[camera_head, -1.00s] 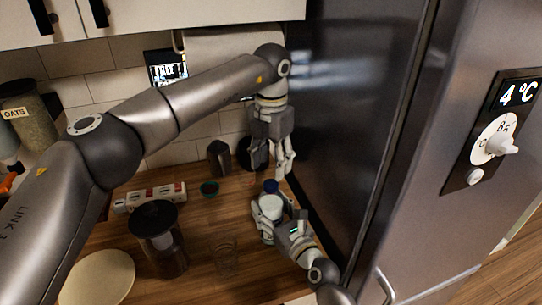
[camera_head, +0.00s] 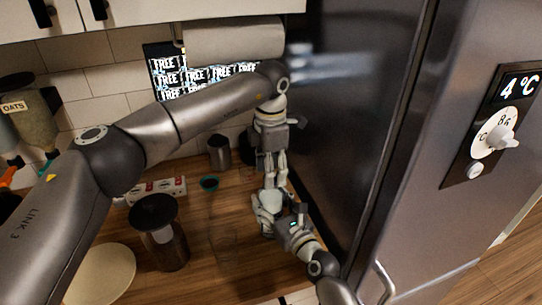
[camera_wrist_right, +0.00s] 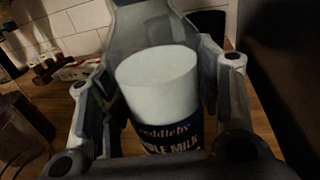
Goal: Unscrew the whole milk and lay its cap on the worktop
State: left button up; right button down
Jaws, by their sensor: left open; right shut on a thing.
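The whole milk bottle (camera_head: 270,203) stands upright on the wooden worktop beside the fridge. My right gripper (camera_head: 274,212) is shut around its body from the front right. In the right wrist view the bottle (camera_wrist_right: 160,85) sits between the fingers, with a blue label reading "WHOLE MILK" and a clear upper part above the white milk. My left gripper (camera_head: 273,178) points down directly over the bottle's top, its fingers open around the place of the cap. The blue cap is hidden behind these fingers, so I cannot tell whether they touch it.
The dark fridge side (camera_head: 345,110) rises close on the right. Bare wood lies around the glass.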

pick_arm(q)
jog(key=shift+f, duration=1.1)
jog(key=c, duration=1.1)
jog(key=shift+n, duration=0.3)
jog(key=shift+r, duration=0.1)
jog(key=shift+r, duration=1)
